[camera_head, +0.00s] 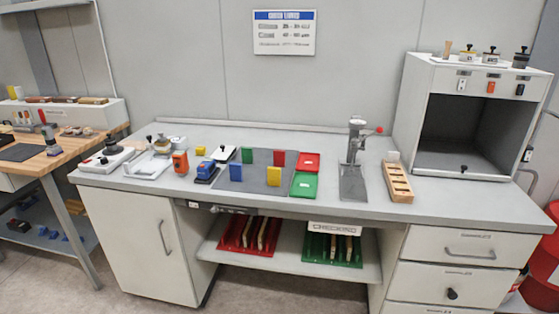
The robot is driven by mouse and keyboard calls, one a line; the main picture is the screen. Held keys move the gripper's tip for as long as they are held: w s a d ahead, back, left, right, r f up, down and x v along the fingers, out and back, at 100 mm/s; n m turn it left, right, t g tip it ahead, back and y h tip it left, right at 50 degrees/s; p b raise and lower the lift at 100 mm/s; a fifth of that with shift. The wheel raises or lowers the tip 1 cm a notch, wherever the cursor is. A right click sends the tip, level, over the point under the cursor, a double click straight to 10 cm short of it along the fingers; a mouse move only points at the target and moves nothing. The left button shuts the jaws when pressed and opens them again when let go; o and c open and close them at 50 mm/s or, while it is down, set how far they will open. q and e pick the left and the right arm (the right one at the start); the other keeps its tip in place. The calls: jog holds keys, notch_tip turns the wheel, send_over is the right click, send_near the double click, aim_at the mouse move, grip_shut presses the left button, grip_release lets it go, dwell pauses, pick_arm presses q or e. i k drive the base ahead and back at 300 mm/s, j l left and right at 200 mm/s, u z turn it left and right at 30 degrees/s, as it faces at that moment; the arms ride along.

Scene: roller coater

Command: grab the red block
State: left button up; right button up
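The red block (279,158) stands at the back right of a dark grey mat (258,176) on the long grey bench. A green block (247,155) is to its left, a yellow block (273,176) is in front of it, and a blue block (236,172) is at the front left of the mat. A red tray (307,162) lies just to the right of the red block. Neither of my grippers shows in the head view.
A green tray (304,186) lies in front of the red tray. A press stand (353,165) and a wooden holder (397,182) are to the right. A blue device (207,171) and an orange device (180,162) are to the left. An open cabinet (403,100) stands at the right end.

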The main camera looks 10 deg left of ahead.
aim_at(278, 155)
jog(key=i+j, duration=0.65)
jog(key=j, duration=0.25)
jog(key=i+j+u, duration=0.15)
jog(key=i+j, duration=0.5)
jog(key=j, duration=0.25)
jog(key=i+j, duration=0.65)
jog(key=j, duration=0.2)
jog(key=j+u, duration=0.05)
